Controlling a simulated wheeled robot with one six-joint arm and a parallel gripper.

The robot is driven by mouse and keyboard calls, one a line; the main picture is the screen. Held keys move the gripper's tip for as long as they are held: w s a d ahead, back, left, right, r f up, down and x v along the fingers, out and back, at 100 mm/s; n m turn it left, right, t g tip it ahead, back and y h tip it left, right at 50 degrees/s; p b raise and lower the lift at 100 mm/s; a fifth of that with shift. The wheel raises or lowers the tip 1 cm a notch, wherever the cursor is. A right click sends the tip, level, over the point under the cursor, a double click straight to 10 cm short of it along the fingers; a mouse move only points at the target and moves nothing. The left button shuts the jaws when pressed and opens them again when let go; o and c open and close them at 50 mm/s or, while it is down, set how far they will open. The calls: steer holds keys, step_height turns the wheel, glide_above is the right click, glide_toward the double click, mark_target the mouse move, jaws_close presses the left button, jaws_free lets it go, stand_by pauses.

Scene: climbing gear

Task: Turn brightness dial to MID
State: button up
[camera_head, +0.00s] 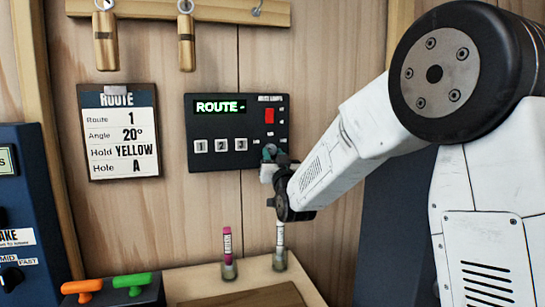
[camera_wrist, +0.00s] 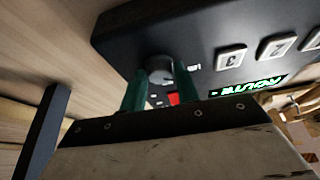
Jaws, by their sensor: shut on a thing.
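A dark control panel (camera_head: 222,163) hangs on the wooden wall, with a green display reading "ROUTE -", a red switch (camera_head: 269,116) and buttons 1, 2 and 3. My gripper (camera_head: 269,153) is at the panel's lower right corner. In the wrist view, the green fingers of my gripper (camera_wrist: 160,84) stand on both sides of a round grey dial (camera_wrist: 160,66) and are shut on it. The dial is hidden behind the gripper in the head view. A small white label shows beside the dial in the wrist view, but its text and the dial's pointer are too small to read.
A route card (camera_head: 120,133) hangs left of the panel. Wooden-handled tools (camera_head: 105,42) hang from a rail above. Below, two marker-like sticks (camera_head: 227,243) stand upright on a wooden ledge (camera_head: 195,283). A blue machine (camera_head: 30,200) stands at left, near orange and green handles (camera_head: 132,281).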

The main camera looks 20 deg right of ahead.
steer(key=m+h, duration=0.1)
steer(key=m, duration=0.1)
steer(key=m+h, duration=0.1)
steer(key=m, duration=0.1)
steer(key=m+h, duration=0.1)
steer(key=m, duration=0.2)
steer(key=shift+a+r+g, duration=0.1)
steer(key=shift+a+g, duration=0.25)
steer(key=shift+g, duration=0.05)
steer(key=m+g+h, duration=0.1)
steer(key=m, duration=0.2)
steer(key=m+g+h, duration=0.1)
steer(key=m, duration=0.3)
steer(key=shift+a+r+m+h, duration=0.1)
steer(key=shift+r+m+h, duration=0.1)
steer(key=shift+m+h, duration=0.15)
steer(key=shift+m+g+h, duration=0.25)
steer(key=shift+g, duration=0.05)
steer(key=o, duration=1)
steer(key=shift+c, duration=0.2)
steer(key=v, duration=0.7)
steer(key=shift+s, duration=0.4)
